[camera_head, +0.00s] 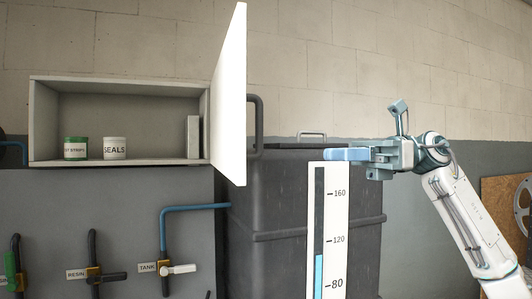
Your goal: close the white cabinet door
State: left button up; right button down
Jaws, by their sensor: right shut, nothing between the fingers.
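The white cabinet (32,118) hangs on the wall at the left, with its inside in view. Its white door (232,95) stands open, hinged at the cabinet's right side and swung outward. A dark door handle (257,125) sticks out on the right face of the door. My right gripper (330,154) is shut and empty, to the right of the handle with a gap between them. Its arm comes in from the lower right. My left gripper is not in view.
A dark tank (270,220) with a white level gauge (335,190) stands below the gripper. Pipes with valves (165,268) are at lower left.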

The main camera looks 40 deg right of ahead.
jog(key=p+x, duration=0.8)
jog(key=x, duration=0.5)
jog(key=shift+a, duration=0.1)
